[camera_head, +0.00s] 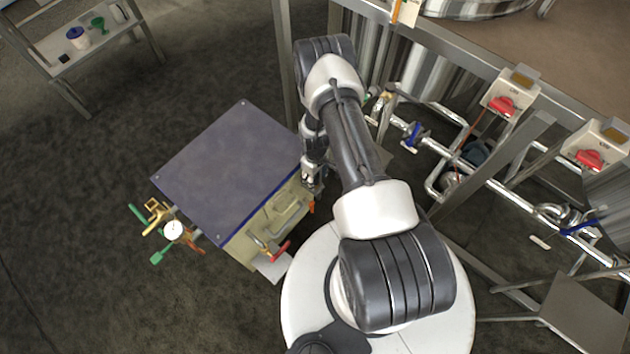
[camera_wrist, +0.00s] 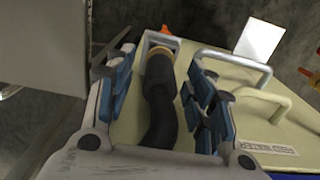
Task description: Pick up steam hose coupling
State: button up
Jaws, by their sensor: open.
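In the wrist view a black, bent hose piece with a brass-coloured collar (camera_wrist: 158,95) lies between the jaws; it appears to be the steam hose coupling. Its collar end sits by a grey metal bracket (camera_wrist: 150,38) on the cream panel. My gripper (camera_wrist: 162,78) is open, with blue-padded fingers on both sides of the hose and a visible gap to the right pads. In the head view my gripper (camera_head: 312,178) is at the right edge of the blue-topped cabinet (camera_head: 225,165). The coupling is not discernible there.
The cabinet's cream side carries handles (camera_head: 288,208) and a red lever (camera_head: 281,250). Pipes with valves (camera_head: 415,133) and a steel frame (camera_head: 500,165) stand to the right. Open floor lies further left.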

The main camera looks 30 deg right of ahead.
grip_shut()
dwell(0.5)
jog(key=shift+r, duration=0.2)
